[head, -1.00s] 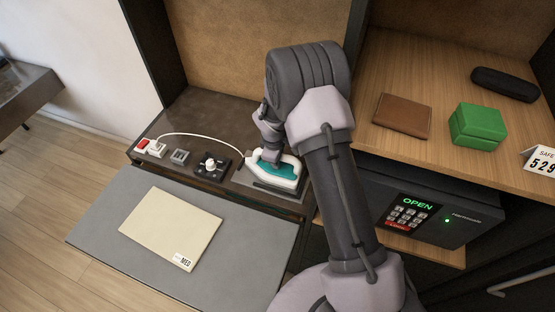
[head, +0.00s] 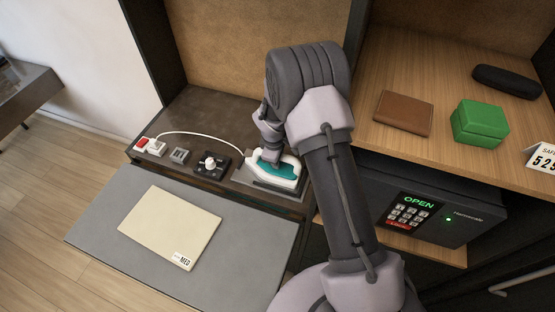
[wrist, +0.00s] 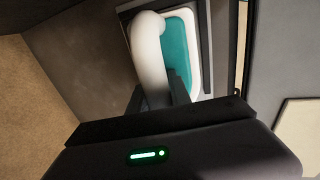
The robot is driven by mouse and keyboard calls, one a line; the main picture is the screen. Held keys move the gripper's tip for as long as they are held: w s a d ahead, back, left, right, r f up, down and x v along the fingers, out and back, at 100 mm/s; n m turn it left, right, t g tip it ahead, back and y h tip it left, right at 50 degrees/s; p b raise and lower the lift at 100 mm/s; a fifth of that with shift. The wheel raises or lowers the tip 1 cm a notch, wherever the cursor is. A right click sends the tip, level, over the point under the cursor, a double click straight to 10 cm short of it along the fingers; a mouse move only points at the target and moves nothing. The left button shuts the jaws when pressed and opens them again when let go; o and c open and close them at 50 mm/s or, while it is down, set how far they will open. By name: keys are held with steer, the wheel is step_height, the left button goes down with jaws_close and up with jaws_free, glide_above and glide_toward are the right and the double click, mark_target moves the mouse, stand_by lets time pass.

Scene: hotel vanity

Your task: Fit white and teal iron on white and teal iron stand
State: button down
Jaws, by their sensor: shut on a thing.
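The white and teal iron (head: 279,169) is at the right end of the dark counter in the head view. My gripper (head: 268,158) is above it and shut on its white handle, which also shows between the fingers in the wrist view (wrist: 150,60). The iron stand (head: 262,186) shows as a dark grey rimmed plate under and around the iron. Its edge also shows beside the teal body in the wrist view (wrist: 206,50). The iron lies about flat over the stand; whether it is fully seated cannot be told. My arm hides part of the handle.
A white cord runs from the iron to a socket (head: 156,147) with a red switch. A dial (head: 210,164) sits left of the stand. A grey board (head: 110,210) with a cream folder (head: 170,226) lies in front. An open-marked safe (head: 450,215) stands right.

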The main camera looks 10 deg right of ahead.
steer(key=shift+f, duration=0.25)
steer(key=c, duration=1.1)
jaws_free()
steer(key=shift+s, duration=0.1)
